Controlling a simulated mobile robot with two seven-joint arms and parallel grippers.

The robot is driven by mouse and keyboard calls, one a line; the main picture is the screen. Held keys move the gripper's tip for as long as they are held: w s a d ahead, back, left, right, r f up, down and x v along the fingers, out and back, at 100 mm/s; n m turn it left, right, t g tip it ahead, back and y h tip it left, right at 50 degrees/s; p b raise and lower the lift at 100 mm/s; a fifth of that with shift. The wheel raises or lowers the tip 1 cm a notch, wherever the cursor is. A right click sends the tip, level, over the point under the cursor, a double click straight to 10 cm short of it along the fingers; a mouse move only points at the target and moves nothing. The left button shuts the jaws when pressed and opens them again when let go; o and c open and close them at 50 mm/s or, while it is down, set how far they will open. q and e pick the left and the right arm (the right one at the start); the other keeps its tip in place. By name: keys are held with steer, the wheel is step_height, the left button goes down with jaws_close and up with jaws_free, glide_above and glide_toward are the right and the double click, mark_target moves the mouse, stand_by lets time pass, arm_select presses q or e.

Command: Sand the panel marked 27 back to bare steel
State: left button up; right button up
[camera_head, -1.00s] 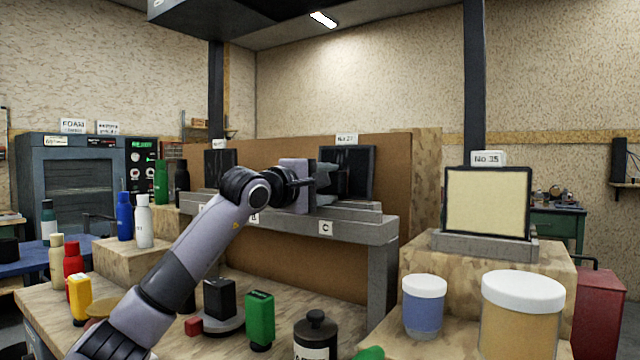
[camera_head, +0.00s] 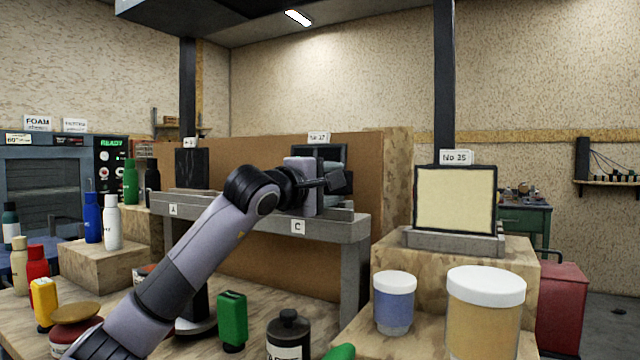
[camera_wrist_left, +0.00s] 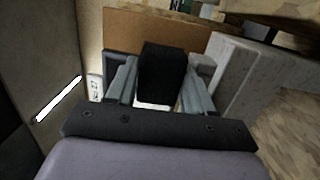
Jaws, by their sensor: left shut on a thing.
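The panel marked No 27 (camera_head: 302,151) stands on the grey rack behind my left gripper, under its label (camera_head: 319,138). It has a dark frame, and my gripper hides most of its face. My left gripper (camera_head: 335,176) is shut on a black block (camera_wrist_left: 162,72). The block sits between both fingers in the left wrist view, close to the dark panel frame (camera_wrist_left: 112,66). I cannot tell whether the block touches the panel. How much of the panel's surface is bare cannot be made out. My right gripper is not in view.
The grey rack (camera_head: 345,228) carries a dark panel (camera_head: 192,168) at its left. A cream panel marked No 35 (camera_head: 455,198) stands right on a wooden block. Bottles, a green container (camera_head: 232,318) and lidded jars (camera_head: 394,303) crowd the bench below my arm.

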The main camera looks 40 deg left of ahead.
arm_select(q)
steer(key=shift+w+d+r+p, duration=0.1)
steer(key=shift+w+r+p, duration=0.05)
steer(key=shift+r+p, duration=0.95)
steer(key=shift+a, duration=2.1)
steer(key=shift+s+a+f+p, duration=0.1)
steer(key=shift+s+a+p, duration=0.1)
steer(key=shift+a, duration=0.45)
steer(key=shift+s+a+r+p, duration=0.1)
steer(key=shift+a+p, duration=0.15)
steer(key=shift+a, duration=0.45)
steer(key=shift+s+a+f+p, duration=0.1)
steer(key=shift+a+p, duration=0.1)
steer(key=shift+a, duration=0.45)
steer(key=shift+s+a+p, duration=0.15)
steer(key=shift+a+p, duration=0.25)
steer(key=shift+a, duration=0.55)
steer(key=shift+s+a+p, duration=0.1)
steer(key=shift+a+p, duration=0.25)
steer(key=shift+a, duration=0.6)
steer(key=shift+w+d+r, duration=0.3)
steer(key=shift+d+r, duration=0.05)
steer(key=shift+d, duration=1.65)
steer(key=shift+w+d+r, duration=0.25)
steer(key=shift+d+r, duration=0.05)
steer(key=shift+d, duration=1.7)
steer(key=shift+w+d+r, duration=0.3)
steer(key=shift+d+r, duration=0.05)
steer(key=shift+d, duration=1.65)
